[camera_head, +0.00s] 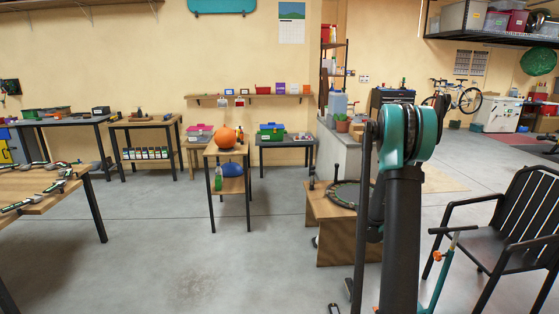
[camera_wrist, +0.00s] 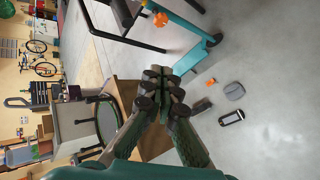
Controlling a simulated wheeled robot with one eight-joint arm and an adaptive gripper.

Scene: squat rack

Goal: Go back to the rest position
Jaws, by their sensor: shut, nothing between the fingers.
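My gripper (camera_wrist: 162,92) shows in the wrist view with its fingertips together and nothing between them. It hangs in the air, and the grey floor (camera_wrist: 255,75) lies beyond it. In the head view my own arm stands upright right of centre, and my gripper cannot be made out there. The wrist view is turned on its side.
A wooden box bench (camera_head: 342,240) stands behind my arm, with a round trampoline-like item on top. A black chair (camera_head: 510,235) is at right. A teal frame (camera_wrist: 195,60) is near my gripper. A dark phone-like item (camera_wrist: 231,117) lies on the floor. Left-centre floor is clear.

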